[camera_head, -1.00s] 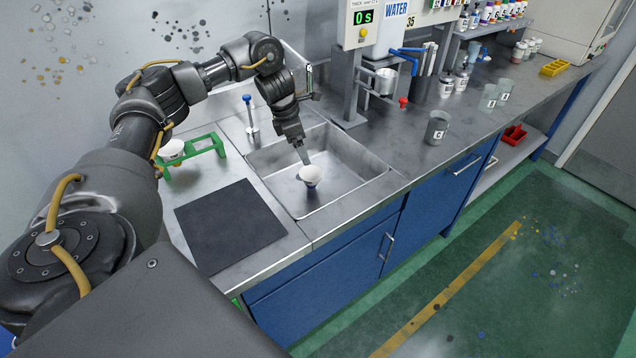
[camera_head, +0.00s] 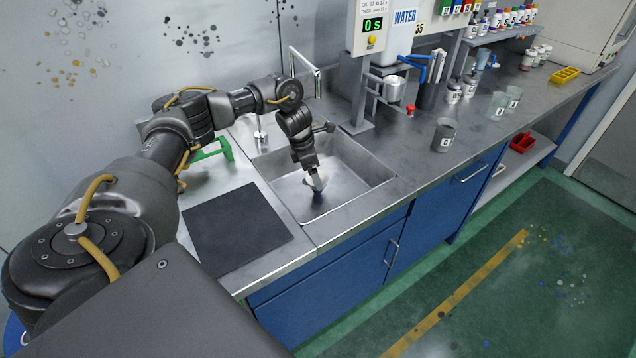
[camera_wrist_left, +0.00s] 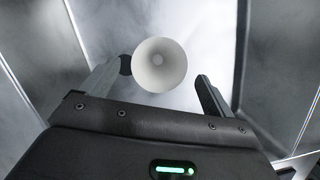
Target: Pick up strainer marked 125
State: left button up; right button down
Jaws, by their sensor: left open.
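A white cone-shaped strainer (camera_head: 312,186) is in the sink (camera_head: 376,188), partly hidden by my left gripper (camera_head: 317,181). No number on it can be read now. In the left wrist view the strainer (camera_wrist_left: 159,62) shows as a round pale funnel seen from above. My left gripper (camera_wrist_left: 161,73) is open, with one finger on each side of the strainer. The left finger looks close to its rim and the right finger stands apart from it. I cannot tell whether either touches. My right gripper is not in view.
The sink walls surround my left gripper, and a tap (camera_head: 303,58) rises behind. A green stand (camera_head: 222,146) is mostly hidden behind my arm. A black mat (camera_head: 237,229) lies left of the sink. A grey cup (camera_head: 444,135) stands on the counter to the right.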

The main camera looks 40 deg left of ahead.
pick_arm(q)
jog(key=shift+x, duration=1.15)
jog(key=c, duration=1.1)
